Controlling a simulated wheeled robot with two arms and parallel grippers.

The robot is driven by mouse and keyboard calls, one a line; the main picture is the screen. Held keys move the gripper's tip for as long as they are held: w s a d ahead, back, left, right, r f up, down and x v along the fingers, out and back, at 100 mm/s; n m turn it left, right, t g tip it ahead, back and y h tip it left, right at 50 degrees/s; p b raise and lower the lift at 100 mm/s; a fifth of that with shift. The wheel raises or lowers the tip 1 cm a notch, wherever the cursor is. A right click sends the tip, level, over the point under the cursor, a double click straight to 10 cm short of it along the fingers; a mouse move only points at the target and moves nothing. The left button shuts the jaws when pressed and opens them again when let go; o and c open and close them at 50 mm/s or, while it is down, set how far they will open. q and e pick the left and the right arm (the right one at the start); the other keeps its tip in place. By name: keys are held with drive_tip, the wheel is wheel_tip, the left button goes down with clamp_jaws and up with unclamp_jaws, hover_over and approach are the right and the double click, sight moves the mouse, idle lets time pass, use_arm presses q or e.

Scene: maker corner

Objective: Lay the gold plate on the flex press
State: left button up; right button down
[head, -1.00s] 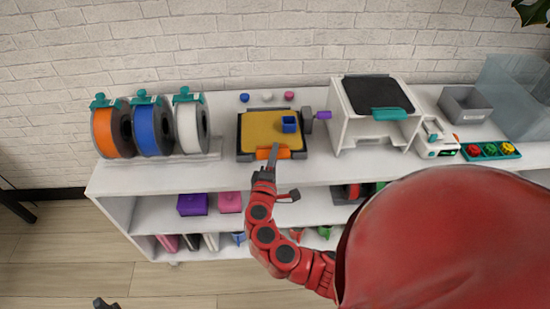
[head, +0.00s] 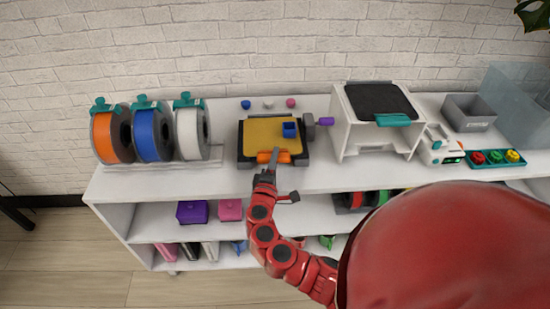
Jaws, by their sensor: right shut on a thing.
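The gold plate (head: 262,134), with an orange tab (head: 273,157) at its front edge, lies over a dark frame (head: 243,159) on the shelf top. This frame, with a grey knob and purple handle (head: 326,121) at its right, looks like the flex press. A blue block (head: 289,130) sits on the plate's right part. My right gripper (head: 272,168) is at the front edge, shut on the plate's orange tab. Its fingertips are small and partly hidden. I cannot tell whether the plate rests flat on the frame or is slightly raised. My left gripper is out of view.
Filament spools (head: 149,132) stand at the left. A white printer-like stand (head: 352,140) is at the right, beyond the purple handle. Small blue, white and pink pieces (head: 268,104) lie behind the plate. A grey bin (head: 468,112) stands further right.

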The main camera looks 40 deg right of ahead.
idle(0.3)
drive_tip(key=c, duration=0.6)
unclamp_jaws()
drive_tip(key=shift+c, duration=0.2)
drive_tip(key=shift+o, duration=0.2)
drive_tip(key=o, duration=0.6)
drive_tip(key=shift+f, duration=0.1)
drive_tip(key=shift+f+b, duration=0.5)
drive_tip(key=shift+b, duration=0.2)
drive_tip(key=shift+s+a, duration=0.1)
drive_tip(key=shift+s, duration=0.05)
